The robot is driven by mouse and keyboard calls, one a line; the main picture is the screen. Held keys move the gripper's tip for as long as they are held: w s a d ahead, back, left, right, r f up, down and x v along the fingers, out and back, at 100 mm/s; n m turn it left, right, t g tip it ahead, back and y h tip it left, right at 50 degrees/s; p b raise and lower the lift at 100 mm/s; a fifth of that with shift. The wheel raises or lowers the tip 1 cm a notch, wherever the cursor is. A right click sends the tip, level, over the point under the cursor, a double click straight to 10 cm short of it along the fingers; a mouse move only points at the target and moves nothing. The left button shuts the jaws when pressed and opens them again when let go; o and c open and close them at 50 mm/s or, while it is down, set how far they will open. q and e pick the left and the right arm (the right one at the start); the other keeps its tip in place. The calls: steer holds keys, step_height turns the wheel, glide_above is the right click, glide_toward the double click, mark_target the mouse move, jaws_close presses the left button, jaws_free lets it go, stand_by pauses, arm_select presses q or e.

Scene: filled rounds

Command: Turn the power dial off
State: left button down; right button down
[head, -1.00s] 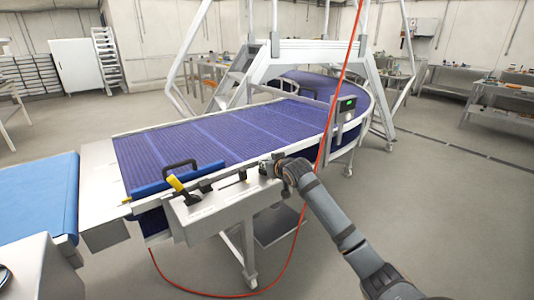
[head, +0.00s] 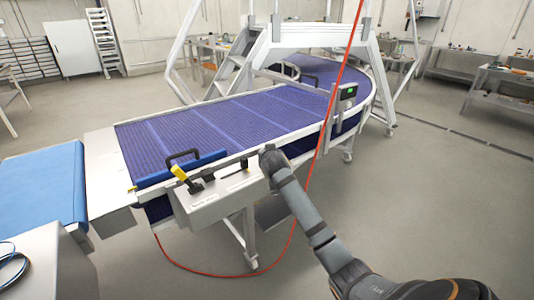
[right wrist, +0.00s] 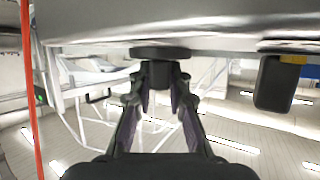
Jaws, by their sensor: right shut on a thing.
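The power dial (right wrist: 160,53) shows in the right wrist view as a dark round disc with a block-shaped grip, on the grey face of the control box (head: 205,207). My right gripper (right wrist: 159,88) is shut on the dial's grip, one finger on each side. In the head view my right gripper (head: 268,158) is at the right end of the box, and the dial is hidden there behind my wrist. My left gripper is in neither view.
The right floor is clear.

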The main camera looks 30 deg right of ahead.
steer(key=shift+f, duration=0.15)
steer(key=c, duration=1.3)
jaws_free()
steer(key=shift+s, duration=0.1)
steer(key=v, duration=1.2)
